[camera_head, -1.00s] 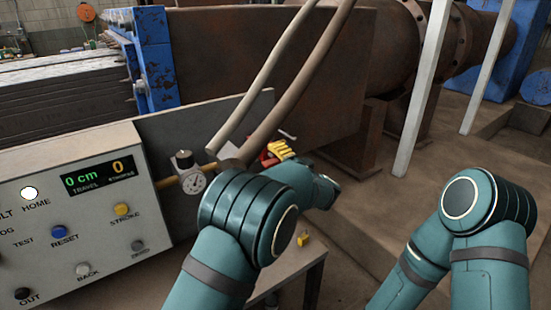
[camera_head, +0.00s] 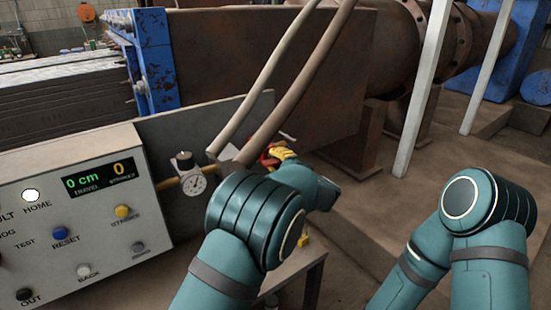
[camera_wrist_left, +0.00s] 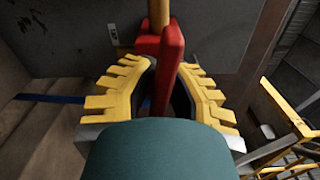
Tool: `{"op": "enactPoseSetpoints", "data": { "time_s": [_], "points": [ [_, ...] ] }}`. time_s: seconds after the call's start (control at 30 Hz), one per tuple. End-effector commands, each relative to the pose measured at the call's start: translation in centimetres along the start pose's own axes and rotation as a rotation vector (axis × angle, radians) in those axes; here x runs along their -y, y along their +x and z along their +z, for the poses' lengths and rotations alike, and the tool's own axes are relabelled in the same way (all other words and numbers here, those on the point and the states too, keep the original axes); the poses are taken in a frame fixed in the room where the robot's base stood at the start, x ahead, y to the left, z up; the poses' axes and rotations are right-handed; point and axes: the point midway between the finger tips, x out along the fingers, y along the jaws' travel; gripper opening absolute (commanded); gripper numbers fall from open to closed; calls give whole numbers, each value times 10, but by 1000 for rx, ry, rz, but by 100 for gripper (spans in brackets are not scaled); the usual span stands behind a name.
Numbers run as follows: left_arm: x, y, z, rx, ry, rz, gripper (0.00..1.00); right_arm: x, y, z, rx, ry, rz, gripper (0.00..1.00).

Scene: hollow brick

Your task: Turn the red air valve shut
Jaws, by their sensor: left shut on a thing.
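The red air valve (camera_head: 266,161) shows partly in the camera_head view, behind my left arm and beside the panel's edge. In the left wrist view its red lever (camera_wrist_left: 173,50) runs down between the fingers from a red body on a brass pipe (camera_wrist_left: 159,14). My left gripper (camera_head: 279,153) has yellow toothed fingers and is shut on the lever; in the left wrist view its fingers (camera_wrist_left: 165,72) lie on both sides of it. The lever's lower end is hidden behind my wrist. My right arm is at the right of the camera_head view; its gripper is out of view.
A grey control box (camera_head: 75,215) with buttons and a display stands at the left. A pressure gauge (camera_head: 195,184) sits on the brass pipe beside it. Two hoses (camera_head: 280,90) slant up past the valve. A rusty steel plate (camera_head: 270,60) stands behind. Open floor lies at the right.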

Motion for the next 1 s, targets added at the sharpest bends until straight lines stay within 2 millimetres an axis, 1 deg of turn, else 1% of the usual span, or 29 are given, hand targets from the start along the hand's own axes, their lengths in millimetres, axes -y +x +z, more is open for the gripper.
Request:
{"op": "enactPoseSetpoints", "data": {
  "time_s": [0.3, 0.57, 1.0],
  "points": [
    [2, -1, 0, -1, 293, -1, 0, 5, -14, 1, 4, 1, 0, 47],
    [2, 0, 0, -1, 542, -1, 0, 11, -29, -6, -10, 5, 1, 47],
    [2, 0, 0, 0, 958, 0, 0, 22, -58, -20, -40, 14, 5, 47]
  ]
}}
